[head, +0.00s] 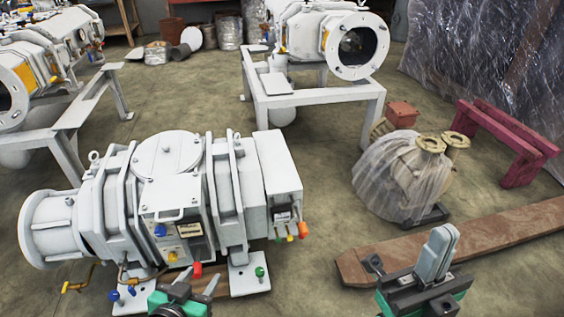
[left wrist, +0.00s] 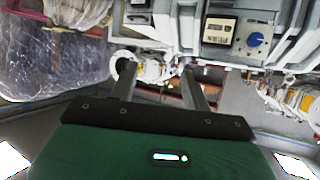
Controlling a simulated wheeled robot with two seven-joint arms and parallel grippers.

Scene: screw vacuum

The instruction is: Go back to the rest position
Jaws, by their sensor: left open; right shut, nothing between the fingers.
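My left gripper (head: 197,279) is at the bottom of the head view, in front of the large white screw vacuum pump (head: 170,185). Its fingers are apart with nothing between them. The left wrist view also shows these open fingers (left wrist: 157,80), with the pump's panel and blue knob (left wrist: 256,39) beyond them. My right gripper (head: 440,250) is at the lower right of the head view. Its grey fingers are together, point upward and hold nothing.
A wooden plank (head: 480,233) lies on the floor behind my right gripper. A plastic-wrapped machine (head: 392,180) and a red stand (head: 515,175) are farther back. More white pumps stand on frames (head: 320,98). Bare floor (head: 320,215) lies between the front pump and the wrapped machine.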

